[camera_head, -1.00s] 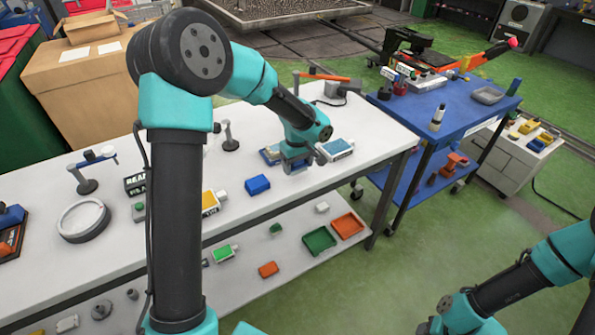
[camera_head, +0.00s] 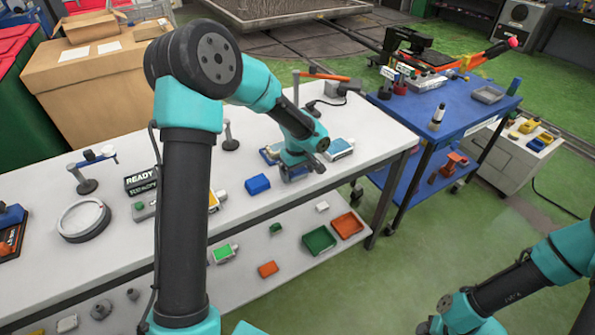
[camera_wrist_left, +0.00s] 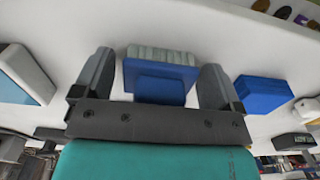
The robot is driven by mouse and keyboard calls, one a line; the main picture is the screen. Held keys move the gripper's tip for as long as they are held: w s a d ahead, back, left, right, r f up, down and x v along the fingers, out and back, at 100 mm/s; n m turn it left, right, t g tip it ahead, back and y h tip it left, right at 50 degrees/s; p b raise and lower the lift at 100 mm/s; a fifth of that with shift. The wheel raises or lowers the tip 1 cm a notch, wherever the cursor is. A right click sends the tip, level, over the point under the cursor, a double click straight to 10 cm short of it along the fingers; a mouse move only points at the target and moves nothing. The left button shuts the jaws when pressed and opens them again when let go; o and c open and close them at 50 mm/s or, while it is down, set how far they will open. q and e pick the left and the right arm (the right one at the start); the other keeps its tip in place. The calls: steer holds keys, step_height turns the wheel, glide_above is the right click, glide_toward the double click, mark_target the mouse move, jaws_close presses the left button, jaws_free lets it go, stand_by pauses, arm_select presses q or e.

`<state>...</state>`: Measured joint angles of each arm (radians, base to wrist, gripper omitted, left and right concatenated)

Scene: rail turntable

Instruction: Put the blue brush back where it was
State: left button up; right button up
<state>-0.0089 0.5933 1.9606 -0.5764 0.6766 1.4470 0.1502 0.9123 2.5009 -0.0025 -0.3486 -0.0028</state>
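The blue brush (camera_wrist_left: 160,84), a blue block with a grey bristle-like strip, shows in the left wrist view between the two fingers of my left gripper (camera_wrist_left: 157,88). The fingers are wide apart, with a clear gap on one side of it. I cannot tell whether that piece is the brush. My right arm is at the bottom right; its gripper is outside the picture.
A blue block (camera_head: 257,185) lies left of the left gripper, and a blue-and-white box (camera_head: 339,148) lies close on its right. The white bench (camera_head: 330,190) has its front edge nearby. A blue cart (camera_head: 460,110) stands to the right.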

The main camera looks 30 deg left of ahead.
arm_select(q)
steer(key=shift+o, duration=0.2)
steer(key=shift+r, duration=0.1)
step_height(320, 180, up, 12)
steer(key=shift+r, duration=0.1)
stand_by(0.5)
stand_by(0.3)
